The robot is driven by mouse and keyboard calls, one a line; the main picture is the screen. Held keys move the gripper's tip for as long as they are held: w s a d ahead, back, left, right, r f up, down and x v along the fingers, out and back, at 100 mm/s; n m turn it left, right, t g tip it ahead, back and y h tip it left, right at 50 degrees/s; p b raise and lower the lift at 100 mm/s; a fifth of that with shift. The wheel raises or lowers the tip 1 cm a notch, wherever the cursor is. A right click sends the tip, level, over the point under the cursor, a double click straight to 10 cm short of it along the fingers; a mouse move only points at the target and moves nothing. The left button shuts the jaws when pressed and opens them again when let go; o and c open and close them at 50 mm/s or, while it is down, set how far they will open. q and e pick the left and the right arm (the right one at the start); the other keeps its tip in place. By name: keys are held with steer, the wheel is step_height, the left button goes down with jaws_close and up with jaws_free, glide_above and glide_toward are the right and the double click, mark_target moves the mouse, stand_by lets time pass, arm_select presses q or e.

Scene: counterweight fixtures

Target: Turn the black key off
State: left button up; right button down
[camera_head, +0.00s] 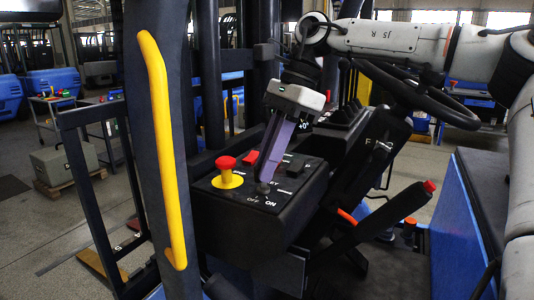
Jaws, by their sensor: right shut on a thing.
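The black key (263,188) stands in the dark control panel (236,197), mostly hidden by my gripper fingers. White OFF and ON labels are printed just in front of it. Which label the key points at is too small to tell. My right gripper (265,180) comes down from above with its fingers shut on the black key. My left gripper is not in view.
A red emergency button (226,163) on a yellow base sits left of the key, with a red switch (250,157) and a black switch (294,164) behind. A black post with a yellow handrail (160,130) stands at left. A steering wheel (420,95) is at right.

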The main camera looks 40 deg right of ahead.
steer(key=shift+r+n+g+p, duration=0.2)
steer(key=shift+n+g+p, duration=0.1)
steer(key=shift+n+p, duration=0.5)
steer(key=shift+f+n+p, duration=0.1)
steer(key=shift+n+p, duration=0.2)
steer(key=shift+n, duration=0.1)
steer(key=shift+w+f+n+g, duration=0.15)
steer(key=shift+n+g, duration=0.45)
steer(key=shift+n, duration=0.6)
steer(key=shift+w+n+g, duration=0.1)
steer(key=shift+n+g, duration=0.5)
steer(key=shift+n, duration=0.8)
steer(key=c, duration=1.8)
jaws_free()
steer(key=shift+d, duration=0.1)
steer(key=v, duration=1)
steer(key=shift+r, duration=0.2)
